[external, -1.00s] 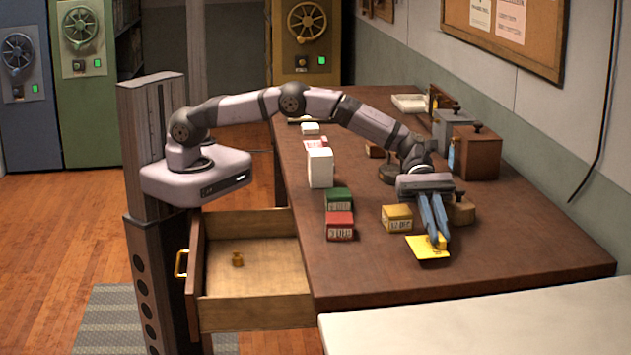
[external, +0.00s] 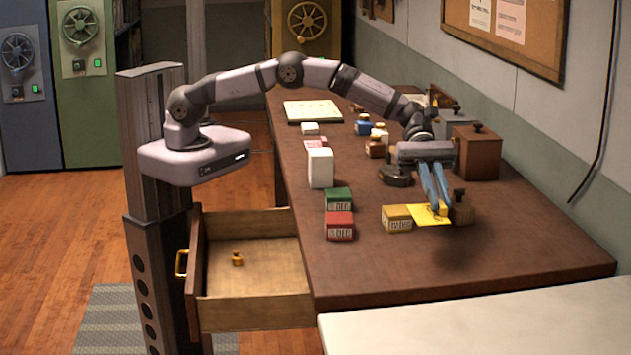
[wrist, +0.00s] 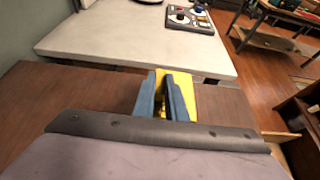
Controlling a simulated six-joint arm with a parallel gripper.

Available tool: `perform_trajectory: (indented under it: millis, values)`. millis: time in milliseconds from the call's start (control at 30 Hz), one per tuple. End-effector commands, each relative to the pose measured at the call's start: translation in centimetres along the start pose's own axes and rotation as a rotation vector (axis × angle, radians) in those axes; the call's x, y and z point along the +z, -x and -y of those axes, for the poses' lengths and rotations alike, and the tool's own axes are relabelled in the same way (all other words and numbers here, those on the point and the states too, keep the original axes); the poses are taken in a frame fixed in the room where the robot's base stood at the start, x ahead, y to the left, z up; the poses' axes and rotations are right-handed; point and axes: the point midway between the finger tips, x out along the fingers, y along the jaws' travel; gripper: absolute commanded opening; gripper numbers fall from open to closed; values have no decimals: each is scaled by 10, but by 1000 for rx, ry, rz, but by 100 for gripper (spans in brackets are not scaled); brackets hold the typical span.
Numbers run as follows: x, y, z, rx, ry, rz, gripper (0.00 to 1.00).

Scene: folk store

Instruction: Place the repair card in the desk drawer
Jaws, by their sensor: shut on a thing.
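The repair card is a flat yellow card (external: 424,218). My gripper (external: 440,208) has its blue fingers shut on the card and holds it above the desk top, with a shadow on the wood below. In the wrist view the yellow card (wrist: 188,103) shows between and beside the fingers (wrist: 166,98), partly hidden by them. The desk drawer (external: 255,315) is pulled open at the left of the desk. My gripper is well to the right of the drawer.
On the desk (external: 390,275), a yellow block (external: 397,217) is close by the card. Red (external: 340,224) and green (external: 338,198) blocks and a white box (external: 320,167) stand between card and drawer side. The front desk area is clear.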

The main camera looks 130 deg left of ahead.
Motion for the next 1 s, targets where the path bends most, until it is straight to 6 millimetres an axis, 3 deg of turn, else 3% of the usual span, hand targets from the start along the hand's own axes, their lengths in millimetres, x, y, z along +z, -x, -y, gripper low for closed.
perform_trajectory:
  millis: [367,1000]
  values:
    - [-15,4,45,-14,-2,-2,0]
    - [-61,43,163,96,53,-2,0]
